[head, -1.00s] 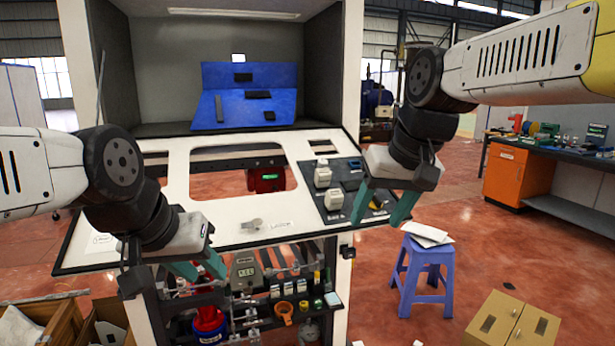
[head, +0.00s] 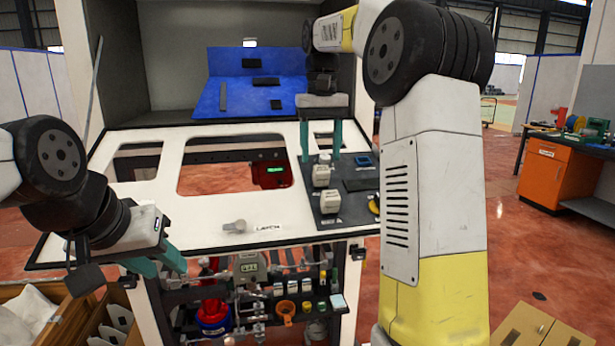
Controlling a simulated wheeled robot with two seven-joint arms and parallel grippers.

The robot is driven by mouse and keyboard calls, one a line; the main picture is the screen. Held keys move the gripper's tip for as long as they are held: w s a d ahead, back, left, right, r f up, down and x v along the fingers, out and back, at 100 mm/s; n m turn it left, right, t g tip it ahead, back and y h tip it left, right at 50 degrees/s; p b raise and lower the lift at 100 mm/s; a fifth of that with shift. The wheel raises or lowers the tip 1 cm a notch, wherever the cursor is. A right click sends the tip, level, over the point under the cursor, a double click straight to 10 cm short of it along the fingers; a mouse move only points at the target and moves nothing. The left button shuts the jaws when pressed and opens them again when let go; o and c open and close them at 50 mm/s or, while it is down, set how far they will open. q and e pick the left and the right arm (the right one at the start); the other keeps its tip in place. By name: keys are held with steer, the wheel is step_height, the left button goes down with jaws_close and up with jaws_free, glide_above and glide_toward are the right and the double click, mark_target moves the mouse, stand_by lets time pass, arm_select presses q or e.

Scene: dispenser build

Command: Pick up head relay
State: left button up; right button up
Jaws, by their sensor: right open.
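Two white block-shaped parts with small labels, a nearer one (head: 331,201) and a farther one (head: 321,175), stand on a dark mat (head: 338,220) on the panel's right side. A small white part (head: 325,158) is just behind them. I cannot read which one is the head relay. My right gripper (head: 321,155) points down with its teal fingers apart and nothing seen between them but the small white part beyond or below. It is over the mat's far end. My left gripper (head: 160,262) has its teal fingers apart, empty, at the panel's front left edge.
The white panel (head: 215,213) has cut-out openings and a latch handle (head: 235,226). A blue board (head: 240,95) stands in the cabinet behind. A blue part (head: 362,160) and a yellow part (head: 373,204) lie beside the white blocks. A shelf below holds several small items.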

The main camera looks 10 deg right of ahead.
mark_target(320, 168)
step_height(320, 168, down, 5)
steer(key=shift+r, duration=0.1)
jaws_close()
stand_by(0.3)
